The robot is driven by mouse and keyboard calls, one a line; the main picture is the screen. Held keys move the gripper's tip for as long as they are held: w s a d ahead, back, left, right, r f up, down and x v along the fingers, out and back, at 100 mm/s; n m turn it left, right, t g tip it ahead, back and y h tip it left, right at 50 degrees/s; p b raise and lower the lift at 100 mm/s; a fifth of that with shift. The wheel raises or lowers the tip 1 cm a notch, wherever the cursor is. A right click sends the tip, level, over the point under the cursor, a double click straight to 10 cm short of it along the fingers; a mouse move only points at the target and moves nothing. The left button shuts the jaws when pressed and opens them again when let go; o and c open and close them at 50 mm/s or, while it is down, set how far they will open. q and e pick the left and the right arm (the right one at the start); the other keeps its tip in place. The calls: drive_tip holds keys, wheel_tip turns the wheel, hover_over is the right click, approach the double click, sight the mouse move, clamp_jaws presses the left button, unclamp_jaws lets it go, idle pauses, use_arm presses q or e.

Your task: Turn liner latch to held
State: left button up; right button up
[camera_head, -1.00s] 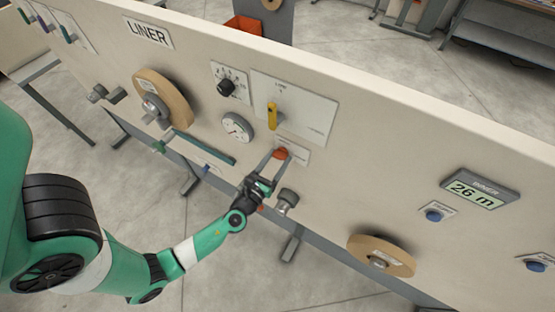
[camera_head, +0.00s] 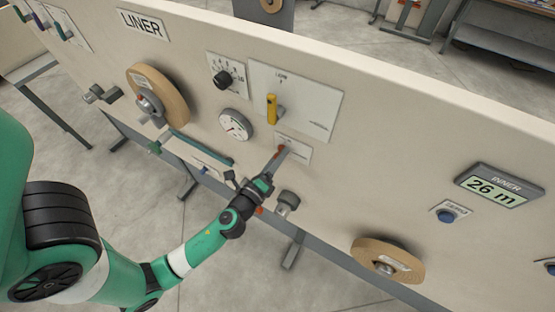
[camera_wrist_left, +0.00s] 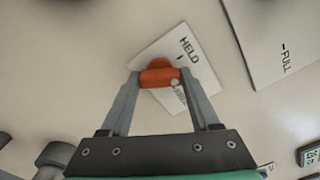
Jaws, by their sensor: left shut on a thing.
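The orange liner latch (camera_wrist_left: 160,77) sits between the two grey fingers of my left gripper (camera_wrist_left: 160,80) in the left wrist view. The fingers are shut on its handle, one at each end. Its rounded orange base shows just behind, against a white plate (camera_wrist_left: 193,68) with the word HELD and a short mark. Whether the latch points at that mark I cannot tell. In the head view my left gripper (camera_head: 279,155) reaches up to the small plate (camera_head: 300,150) below the yellow lever, and its fingers hide most of the latch. My right gripper is not in view.
The yellow lever (camera_head: 271,108) and a round gauge (camera_head: 235,125) are close above. A grey knob (camera_head: 287,202) is just below right of my wrist. A green bar (camera_head: 203,148) and the liner roll (camera_head: 160,95) are to the left; another roll (camera_head: 387,262) is lower right.

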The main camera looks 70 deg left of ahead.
use_arm(q)
drive_tip(key=shift+n+b, duration=1.25)
drive_tip(key=shift+n, duration=1.75)
drive_tip(key=o, duration=1.4)
drive_tip(key=shift+c, duration=0.2)
